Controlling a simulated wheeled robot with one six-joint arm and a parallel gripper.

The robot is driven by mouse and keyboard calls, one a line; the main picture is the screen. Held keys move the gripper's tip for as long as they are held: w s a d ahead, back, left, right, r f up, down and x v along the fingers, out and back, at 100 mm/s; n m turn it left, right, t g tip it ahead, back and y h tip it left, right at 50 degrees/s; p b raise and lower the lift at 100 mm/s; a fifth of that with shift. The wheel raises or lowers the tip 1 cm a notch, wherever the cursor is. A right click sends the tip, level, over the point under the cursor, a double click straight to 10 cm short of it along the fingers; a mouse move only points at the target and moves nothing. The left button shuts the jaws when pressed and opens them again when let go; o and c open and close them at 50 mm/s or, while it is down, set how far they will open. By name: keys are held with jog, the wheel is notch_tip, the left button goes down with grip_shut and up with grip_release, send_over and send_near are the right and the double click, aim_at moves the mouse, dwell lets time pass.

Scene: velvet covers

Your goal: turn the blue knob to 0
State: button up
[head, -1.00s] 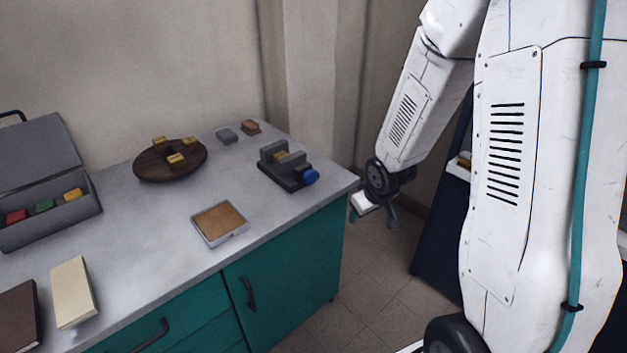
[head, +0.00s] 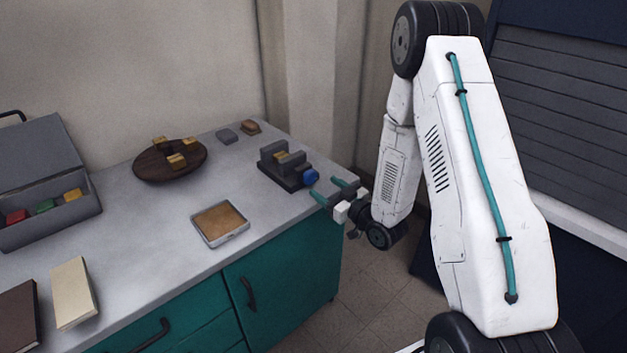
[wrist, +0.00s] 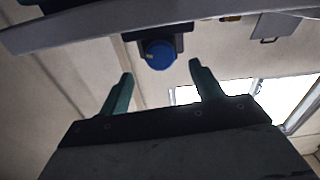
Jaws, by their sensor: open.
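The blue knob (head: 310,177) sits on the right end of a dark grey device (head: 284,168) near the counter's right corner. In the wrist view the knob (wrist: 159,54) is beyond my fingertips and between their lines, with a small pale mark on its face too small to read. My gripper (head: 322,187) has teal fingers, is open and empty, and points left toward the knob at the counter's right edge. In the wrist view my gripper's fingertips (wrist: 160,68) stand apart on either side, a gap short of the knob.
A shallow tray (head: 220,224) with a brown inside lies in front of the device. A round dark wooden board (head: 170,161) with yellowish blocks and two small blocks stand behind. An open grey box (head: 45,180) and books are at left. The counter's (head: 140,260) middle is clear.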

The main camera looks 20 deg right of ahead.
aim_at(313, 179)
jog(key=x, duration=0.6)
jog(key=shift+w, duration=0.15)
jog(key=shift+c, duration=0.4)
jog(key=c, duration=0.9)
